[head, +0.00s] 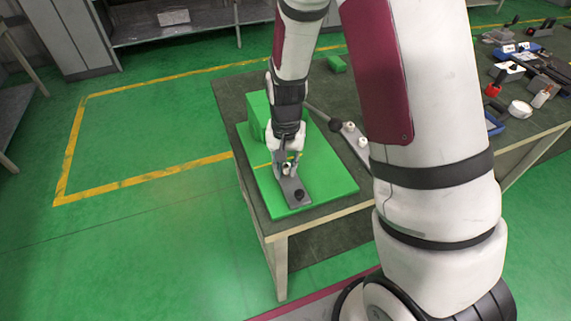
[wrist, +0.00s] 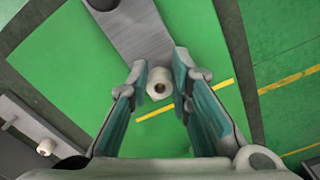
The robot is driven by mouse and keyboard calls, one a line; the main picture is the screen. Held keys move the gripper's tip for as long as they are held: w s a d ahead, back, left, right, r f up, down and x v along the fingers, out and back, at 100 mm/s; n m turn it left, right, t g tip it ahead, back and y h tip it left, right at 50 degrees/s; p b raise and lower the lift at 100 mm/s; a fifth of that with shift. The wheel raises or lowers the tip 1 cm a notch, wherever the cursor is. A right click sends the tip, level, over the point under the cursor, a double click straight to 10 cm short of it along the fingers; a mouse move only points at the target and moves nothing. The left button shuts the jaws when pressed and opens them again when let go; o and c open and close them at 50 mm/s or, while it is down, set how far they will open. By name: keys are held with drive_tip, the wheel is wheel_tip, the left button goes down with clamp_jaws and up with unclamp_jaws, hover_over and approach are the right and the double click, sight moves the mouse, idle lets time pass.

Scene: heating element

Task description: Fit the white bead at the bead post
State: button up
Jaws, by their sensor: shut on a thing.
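My gripper (head: 288,168) is low over the green board (head: 325,188), at the grey metal strip (head: 290,184). In the wrist view its two fingertips (wrist: 160,70) close around a white bead (wrist: 159,84), with the bead's round hole facing the camera. The strip (wrist: 138,38) runs away beyond the bead, with a dark round knob (wrist: 102,3) at its far end; the knob (head: 299,194) also shows in the head view. I cannot make out a bead post under the bead, nor whether the bead touches the strip.
A green block (head: 257,113) stands behind my gripper. Tools and small parts (head: 520,107) lie at the table's far right.

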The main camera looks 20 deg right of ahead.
sight(286, 169)
drive_tip(key=shift+f, duration=0.6)
drive_tip(key=o, duration=0.9)
drive_tip(key=shift+r, duration=0.1)
wheel_tip(286, 169, up, 12)
drive_tip(key=shift+f, duration=0.1)
drive_tip(key=s+r+n+t, duration=0.1)
drive_tip(key=s+r+n, duration=0.1)
drive_tip(key=s+r, duration=0.4)
drive_tip(key=s+r+n+t, duration=0.2)
drive_tip(key=s+r, duration=0.3)
drive_tip(key=s, duration=0.2)
drive_tip(key=s+d+r+n+t, duration=0.1)
drive_tip(key=s+r+t, duration=0.1)
drive_tip(key=s+r, duration=0.4)
drive_tip(key=shift+s+r+n, duration=0.2)
drive_tip(key=shift+r+n, duration=0.1)
drive_tip(key=shift+n, duration=0.1)
